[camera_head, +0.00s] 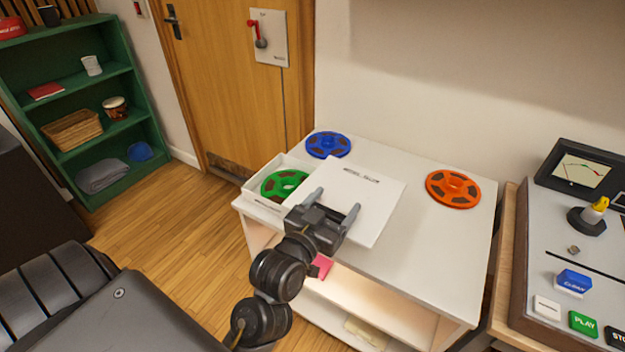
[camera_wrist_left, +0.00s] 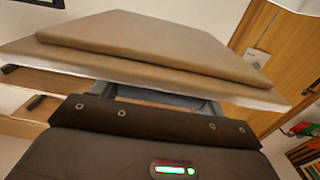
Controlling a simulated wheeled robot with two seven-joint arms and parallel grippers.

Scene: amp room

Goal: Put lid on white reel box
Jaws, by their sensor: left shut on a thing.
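My left gripper (camera_head: 334,211) is shut on the white lid (camera_head: 370,196), a flat square with dark lettering near its far edge. The lid is held above the white table, to the right of the white reel box and partly in front of it. In the left wrist view the lid (camera_wrist_left: 150,50) shows from its underside, tilted, with a raised inner panel. The open white reel box (camera_head: 254,187) sits at the table's left edge with a green reel (camera_head: 284,185) in it. Part of the box is hidden behind the lid and gripper. My right gripper is not in view.
A blue reel (camera_head: 328,145) lies at the table's back left and an orange reel (camera_head: 453,188) at its right. The white table (camera_head: 430,255) is clear at front right. A control console (camera_head: 570,240) stands right of the table. A green shelf (camera_head: 85,105) stands far left.

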